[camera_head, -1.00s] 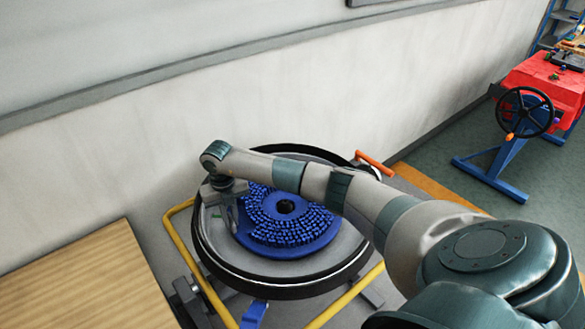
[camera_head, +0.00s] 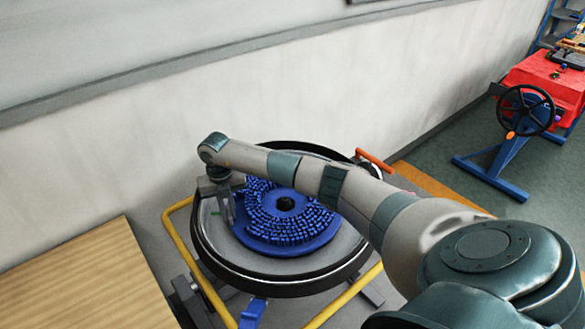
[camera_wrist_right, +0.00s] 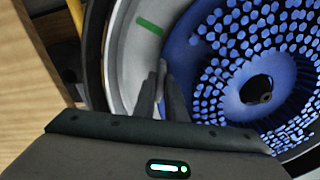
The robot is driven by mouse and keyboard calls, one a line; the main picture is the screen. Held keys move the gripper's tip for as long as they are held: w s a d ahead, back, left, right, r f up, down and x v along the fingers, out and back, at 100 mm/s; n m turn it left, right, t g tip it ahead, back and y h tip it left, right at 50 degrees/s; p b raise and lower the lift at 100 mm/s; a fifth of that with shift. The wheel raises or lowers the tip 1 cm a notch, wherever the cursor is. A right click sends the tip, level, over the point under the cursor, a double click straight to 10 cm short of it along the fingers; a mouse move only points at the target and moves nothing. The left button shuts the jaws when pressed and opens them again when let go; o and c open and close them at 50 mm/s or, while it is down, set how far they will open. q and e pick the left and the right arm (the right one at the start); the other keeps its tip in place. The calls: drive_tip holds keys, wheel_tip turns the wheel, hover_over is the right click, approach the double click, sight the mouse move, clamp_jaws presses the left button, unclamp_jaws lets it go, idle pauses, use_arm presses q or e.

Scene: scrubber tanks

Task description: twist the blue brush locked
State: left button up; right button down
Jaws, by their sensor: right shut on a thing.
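The blue brush (camera_head: 286,240) is a round disc with rings of short blue bristles and a dark hub hole. It lies flat, bristles up, on a pale round deck (camera_head: 340,252) inside a black ring. My right gripper (camera_head: 229,215) points down at the brush's left edge. In the right wrist view its fingers (camera_wrist_right: 160,90) are close together at the rim of the brush (camera_wrist_right: 215,70), shut on its edge. The exact contact is partly hidden by the fingers. A green mark (camera_wrist_right: 150,26) shows on the deck near the fingertips. My left gripper is out of view.
A yellow tube frame (camera_head: 209,290) surrounds the deck, with a blue pedal (camera_head: 253,312) in front and an orange handle (camera_head: 375,160) behind. A wooden tabletop (camera_head: 85,285) is at the left.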

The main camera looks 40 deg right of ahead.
drive_tip(key=shift+w, duration=0.1)
drive_tip(key=shift+w+d+m+b, duration=0.35)
drive_tip(key=shift+w+m+b, duration=0.15)
drive_tip(key=shift+w, duration=0.1)
drive_tip(key=shift+w+d+m+b, duration=0.3)
drive_tip(key=shift+w+m+b, duration=0.1)
drive_tip(key=shift+w+b, duration=0.15)
drive_tip(key=shift+w+d, duration=0.1)
drive_tip(key=shift+w, duration=0.1)
drive_tip(key=shift+w+d+m+b, duration=0.65)
drive_tip(key=shift+w+m+b, duration=0.15)
drive_tip(key=shift+w+b, duration=0.2)
drive_tip(key=c, duration=1.7)
unclamp_jaws()
